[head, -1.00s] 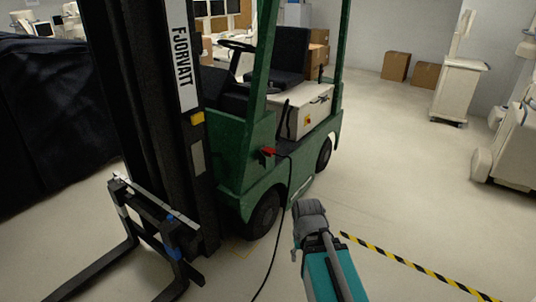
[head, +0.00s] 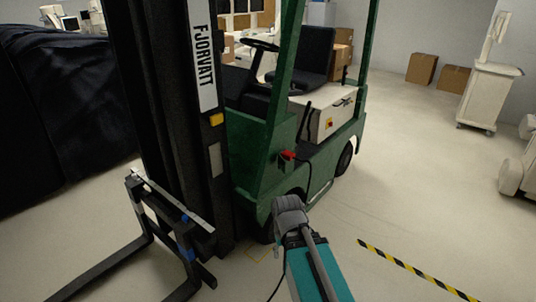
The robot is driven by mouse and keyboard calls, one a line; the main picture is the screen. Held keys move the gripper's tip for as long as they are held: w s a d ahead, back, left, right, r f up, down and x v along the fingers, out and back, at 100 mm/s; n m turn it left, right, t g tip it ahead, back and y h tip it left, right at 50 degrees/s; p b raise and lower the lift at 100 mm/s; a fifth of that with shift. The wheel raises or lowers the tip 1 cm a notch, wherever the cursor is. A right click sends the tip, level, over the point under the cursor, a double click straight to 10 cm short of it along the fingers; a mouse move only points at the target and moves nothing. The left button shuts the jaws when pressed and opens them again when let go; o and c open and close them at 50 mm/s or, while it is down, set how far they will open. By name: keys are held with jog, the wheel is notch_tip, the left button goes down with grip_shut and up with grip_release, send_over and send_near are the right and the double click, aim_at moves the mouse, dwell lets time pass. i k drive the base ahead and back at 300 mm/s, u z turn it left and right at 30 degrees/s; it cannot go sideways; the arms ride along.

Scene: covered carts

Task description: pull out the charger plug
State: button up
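The red charger plug (head: 288,155) sits at the side of a green forklift (head: 255,148), with a black cable at it. Part of the cable (head: 277,288) shows again low in the picture, left of my arm; the stretch between is partly hidden. My arm reaches up from the bottom middle, its grey upper end (head: 289,212) below the plug in the picture and apart from it. My gripper's fingers cannot be made out, so I cannot tell whether it is open or shut.
The forklift's mast (head: 165,120) and forks (head: 110,272) stand at left. A dark covered cart (head: 60,110) is behind them. Yellow-black tape (head: 410,268) crosses the floor at right. Boxes (head: 422,69) and a white medical cart (head: 489,95) stand further back. The floor at right is open.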

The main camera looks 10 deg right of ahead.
aim_at(289, 155)
jog(key=u, duration=0.15)
jog(key=i, duration=1.2)
jog(key=z, duration=0.65)
